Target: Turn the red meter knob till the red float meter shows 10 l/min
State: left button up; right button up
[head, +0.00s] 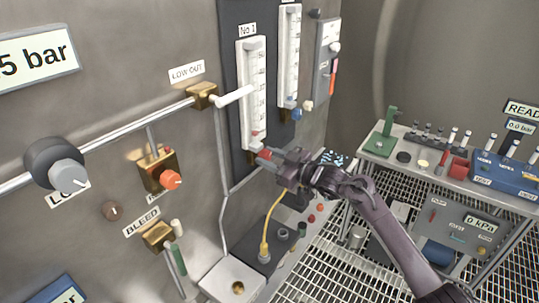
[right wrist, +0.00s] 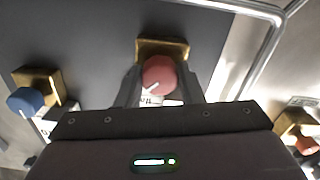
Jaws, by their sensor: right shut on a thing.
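The red meter knob (right wrist: 158,75) sits on a brass block below the red float meter. My right gripper (right wrist: 160,85) is shut on it, one finger on each side, in the right wrist view. A white pointer mark shows on the knob's face. In the head view my right gripper (head: 270,165) reaches the knob (head: 265,154) from the right. The red float meter (head: 252,95) is the tall white column marked No 1 on a dark panel. A reddish float shows near its bottom; its exact reading is too small to tell. My left gripper is not in view.
A second meter (head: 288,60) with a blue knob (head: 291,114) stands to the right; the blue knob (right wrist: 25,102) is left in the wrist view. A white pipe stub (head: 235,95) and an orange knob (head: 170,179) are left. A bench (head: 403,168) with instruments stands right.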

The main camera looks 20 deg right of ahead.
jog(key=shift+m, duration=0.6)
jog(key=o, duration=1)
jog(key=shift+s+d+f, duration=0.15)
jog(key=shift+s+d, duration=0.2)
jog(key=shift+s, duration=0.05)
jog(key=b+v, duration=0.2)
jog(key=v, duration=0.4)
jog(key=shift+s+d, duration=0.25)
jog(key=shift+s, duration=0.1)
